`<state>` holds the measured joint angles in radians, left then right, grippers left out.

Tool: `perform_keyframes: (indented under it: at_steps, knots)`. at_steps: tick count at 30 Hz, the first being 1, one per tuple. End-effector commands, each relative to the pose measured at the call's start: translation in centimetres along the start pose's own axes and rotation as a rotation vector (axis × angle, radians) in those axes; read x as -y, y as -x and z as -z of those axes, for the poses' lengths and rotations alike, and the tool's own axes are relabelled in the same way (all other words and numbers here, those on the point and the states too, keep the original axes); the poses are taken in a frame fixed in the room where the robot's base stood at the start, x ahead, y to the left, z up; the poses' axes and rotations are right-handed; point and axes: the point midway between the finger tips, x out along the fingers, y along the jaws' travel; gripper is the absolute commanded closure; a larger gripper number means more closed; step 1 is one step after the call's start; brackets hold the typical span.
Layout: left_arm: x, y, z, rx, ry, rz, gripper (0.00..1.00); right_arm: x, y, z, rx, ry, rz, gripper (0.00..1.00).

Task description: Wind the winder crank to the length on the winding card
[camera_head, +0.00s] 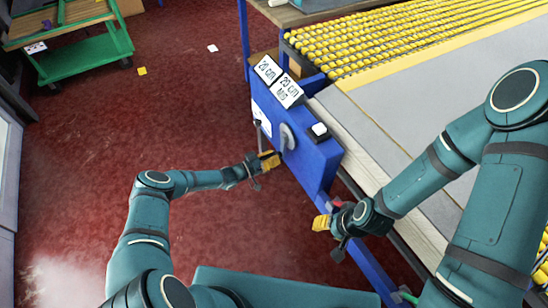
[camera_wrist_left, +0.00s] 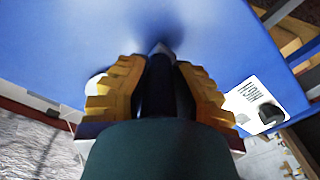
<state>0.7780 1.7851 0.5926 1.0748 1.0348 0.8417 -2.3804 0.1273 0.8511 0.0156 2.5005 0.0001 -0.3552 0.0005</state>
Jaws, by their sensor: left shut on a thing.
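The blue winder box (camera_head: 318,160) stands at the end of the long table. A grey crank arm (camera_head: 287,136) sits on its front face. Two white cards stand on its top: the left card (camera_head: 267,69) seems to read 20 cm, and the right card (camera_head: 287,90) seems to read 20 cm with a smaller line below. My left gripper (camera_head: 270,161) is at the lower end of the crank, shut on the dark crank handle (camera_wrist_left: 165,90), which shows between its yellow pads in the left wrist view. My right gripper (camera_head: 328,228) hangs by the table's front edge; its opening is unclear.
Many yellow rollers (camera_head: 400,38) line the back of the table (camera_head: 385,110). A small black block with a white top (camera_head: 319,130) sits on the box. A green cart (camera_head: 85,62) stands at the far left. The red floor left of the box is largely clear.

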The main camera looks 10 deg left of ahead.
Motion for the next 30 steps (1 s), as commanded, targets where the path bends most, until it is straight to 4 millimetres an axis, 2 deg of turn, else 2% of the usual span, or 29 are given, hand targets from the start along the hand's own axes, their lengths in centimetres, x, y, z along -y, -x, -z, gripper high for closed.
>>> perform_keyframes:
  at_steps: [1,14,15,17,18,26,30]
  knots:
    - [0.61,0.33,0.06,0.002,-0.001,0.016,1.00,-0.02,-0.02,-0.01,0.000,0.000,0.000,0.53]
    - [0.75,0.43,0.21,0.001,-0.002,0.019,1.00,-0.02,-0.01,-0.02,0.000,0.000,0.000,0.53]
    - [0.75,0.43,0.22,0.001,-0.002,0.019,0.70,-0.01,-0.01,-0.02,0.000,0.000,0.000,0.53]
    - [0.71,0.42,0.23,0.001,-0.002,0.018,0.49,-0.01,-0.01,-0.02,0.000,0.000,0.000,0.53]
    - [0.65,0.39,0.22,0.000,-0.002,0.016,0.43,-0.01,-0.01,-0.02,0.000,0.000,0.000,0.53]
    - [0.37,0.20,0.22,-0.001,-0.001,0.009,0.43,0.00,0.00,-0.01,0.000,0.000,0.000,0.53]
    - [0.39,0.81,0.25,-0.002,-0.001,0.010,0.43,0.00,0.01,0.00,0.000,0.000,0.000,0.53]
